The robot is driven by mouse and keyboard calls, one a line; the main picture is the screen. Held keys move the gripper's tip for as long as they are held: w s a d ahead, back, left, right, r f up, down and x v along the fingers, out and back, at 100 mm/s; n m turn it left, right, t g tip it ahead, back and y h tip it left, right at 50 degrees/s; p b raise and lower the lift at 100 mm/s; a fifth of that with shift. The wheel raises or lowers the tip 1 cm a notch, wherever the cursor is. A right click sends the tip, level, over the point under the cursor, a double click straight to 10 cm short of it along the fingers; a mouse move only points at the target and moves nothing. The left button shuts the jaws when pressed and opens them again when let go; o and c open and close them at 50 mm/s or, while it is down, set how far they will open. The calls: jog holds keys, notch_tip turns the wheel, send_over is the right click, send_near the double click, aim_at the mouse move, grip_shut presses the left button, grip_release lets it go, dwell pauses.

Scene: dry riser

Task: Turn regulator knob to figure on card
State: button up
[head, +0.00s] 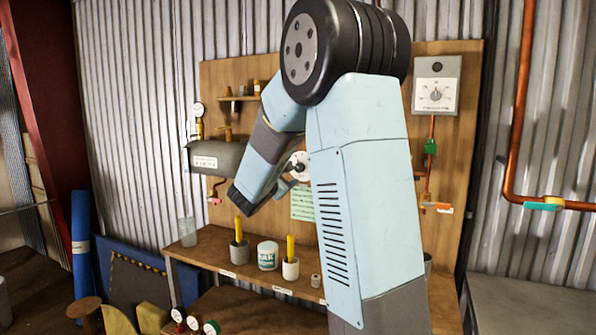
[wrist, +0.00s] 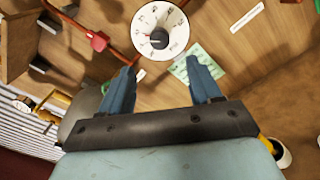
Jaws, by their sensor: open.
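The regulator knob is a dark knob (wrist: 159,40) at the centre of a round white dial (wrist: 148,22) with figures around it. The dial also shows in the head view (head: 298,166), partly hidden behind my arm. The green card (wrist: 186,68) is fixed to the board just beside the dial; it shows in the head view (head: 303,204) too, its writing too small to read. My gripper (wrist: 163,76) is open and empty, its two blue fingers pointing toward the board. The knob lies beyond the fingertips in the wrist view, apart from them.
A wooden board (head: 228,82) carries a grey tank (head: 215,157), a gauge (head: 199,109) and a grey dial box (head: 436,84). Below, a shelf (head: 215,247) holds a glass (head: 187,232), a white tub (head: 267,255) and cups with yellow sticks. A red lever (wrist: 97,41) is near the dial.

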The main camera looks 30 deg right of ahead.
aim_at(298, 169)
jog(key=x, duration=1.1)
jog(key=shift+d, duration=0.1)
jog(key=c, duration=1)
jog(key=shift+c, duration=0.2)
